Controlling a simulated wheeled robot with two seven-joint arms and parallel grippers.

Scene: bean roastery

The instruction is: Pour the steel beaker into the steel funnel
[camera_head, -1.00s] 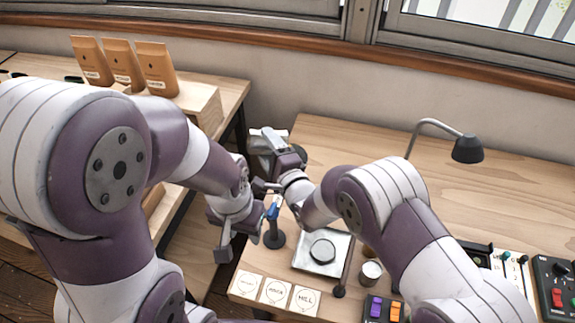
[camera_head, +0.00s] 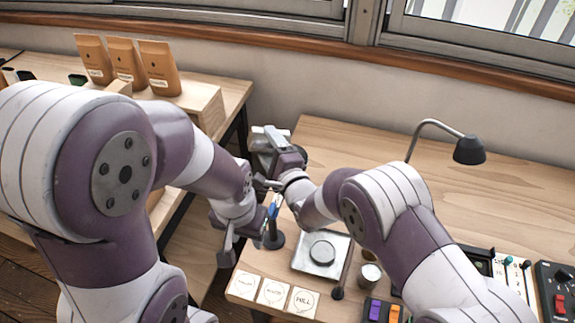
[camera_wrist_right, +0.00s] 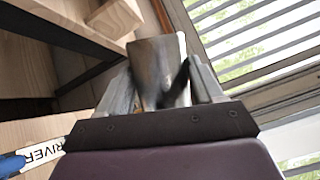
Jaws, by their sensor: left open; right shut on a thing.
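The steel beaker (camera_wrist_right: 158,62) is held between the fingers of my right gripper (camera_wrist_right: 160,88) in the right wrist view and looks tilted. In the head view my right gripper (camera_head: 266,143) is at the table's left end, largely covered by its own wrist. My left gripper (camera_head: 242,236) is lower in the picture, open and empty, beside a small dark stand (camera_head: 273,238) with a blue-handled tool. I cannot make out the steel funnel in either view; the arms hide part of the area around the right gripper.
A lamp (camera_head: 468,149) and switch boxes (camera_head: 557,290) stand right. Brown bags (camera_head: 160,68) stand on the left shelf.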

